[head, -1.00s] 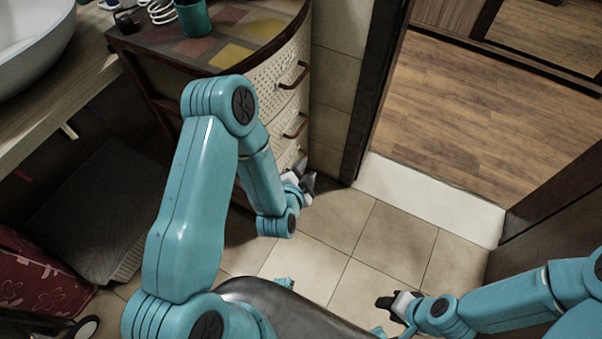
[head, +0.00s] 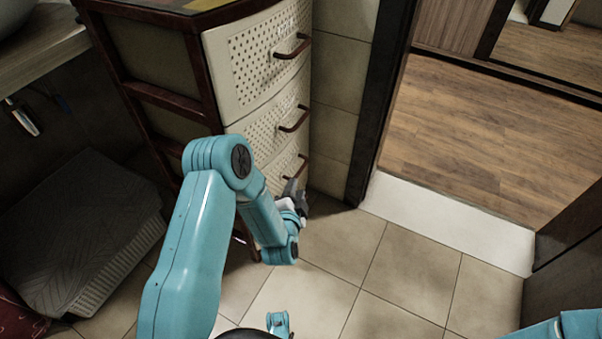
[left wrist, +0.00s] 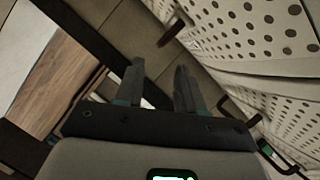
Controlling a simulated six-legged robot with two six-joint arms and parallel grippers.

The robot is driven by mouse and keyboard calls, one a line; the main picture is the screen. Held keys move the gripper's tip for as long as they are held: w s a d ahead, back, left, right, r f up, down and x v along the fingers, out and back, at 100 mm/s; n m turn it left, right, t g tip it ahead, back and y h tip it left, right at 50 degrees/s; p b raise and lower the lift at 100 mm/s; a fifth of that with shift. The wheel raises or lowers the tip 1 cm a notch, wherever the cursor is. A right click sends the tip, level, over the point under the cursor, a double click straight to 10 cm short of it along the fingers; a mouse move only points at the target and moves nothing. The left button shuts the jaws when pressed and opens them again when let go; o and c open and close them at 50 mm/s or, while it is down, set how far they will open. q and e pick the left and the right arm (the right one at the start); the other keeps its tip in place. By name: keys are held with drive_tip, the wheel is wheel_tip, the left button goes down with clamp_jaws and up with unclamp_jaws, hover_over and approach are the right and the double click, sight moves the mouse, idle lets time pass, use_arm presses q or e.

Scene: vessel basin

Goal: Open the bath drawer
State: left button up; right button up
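The bath drawer cabinet (head: 150,48) stands at the upper middle of the head view, with a dark red-brown frame and cream perforated fronts. The top drawer (head: 250,62), middle drawer (head: 262,132) and lower drawer (head: 277,172) look shut. Each has a dark bar handle: top (head: 293,46), middle (head: 295,119), lower (head: 298,166). My left gripper (head: 299,187) is close to the lower handle. In the left wrist view its fingers (left wrist: 160,68) are apart and empty, with a handle (left wrist: 171,32) beyond the tips and another (left wrist: 240,112) to the right. My right gripper is out of frame.
A grey ribbed mat or box (head: 85,225) lies left under the counter (head: 45,45). A dark door frame (head: 383,100) and white threshold (head: 445,222) stand right of the cabinet. Tiled floor (head: 400,265) in front is clear.

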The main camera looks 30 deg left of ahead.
sight(301, 168)
use_arm(q)
drive_tip(key=b+x, duration=0.2)
drive_tip(key=x, duration=0.8)
drive_tip(key=shift+s+f+b, duration=0.1)
drive_tip(key=shift+b, duration=0.25)
drive_tip(key=shift+w+a, duration=0.15)
drive_tip(key=shift+w, duration=0.15)
clamp_jaws()
